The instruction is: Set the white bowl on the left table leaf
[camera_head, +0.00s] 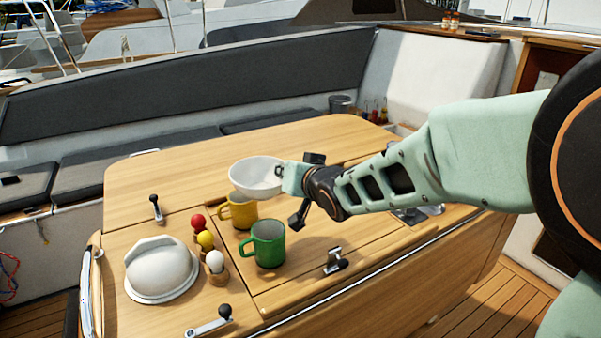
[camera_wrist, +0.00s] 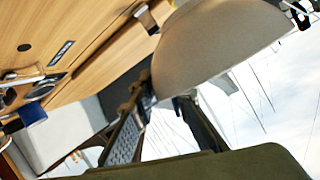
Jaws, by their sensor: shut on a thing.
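The white bowl (camera_head: 257,177) is held up above the wooden table, behind the yellow and green mugs in the head view. My gripper (camera_head: 284,178) is shut on the right side of the bowl. In the wrist view the bowl (camera_wrist: 218,40) fills the upper middle, and the gripper fingers (camera_wrist: 165,100) meet its edge. The left table leaf (camera_head: 120,270) is the near-left section of the table. It carries a white domed object (camera_head: 160,268) and small coloured balls in wooden holders.
The yellow mug (camera_head: 240,211) and green mug (camera_head: 267,244) stand below and in front of the bowl. Red (camera_head: 198,221), yellow (camera_head: 205,239) and white (camera_head: 215,262) balls stand in a row. A black-knobbed lever (camera_head: 155,206) rises at the left. The far table leaf (camera_head: 160,175) has bare wood.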

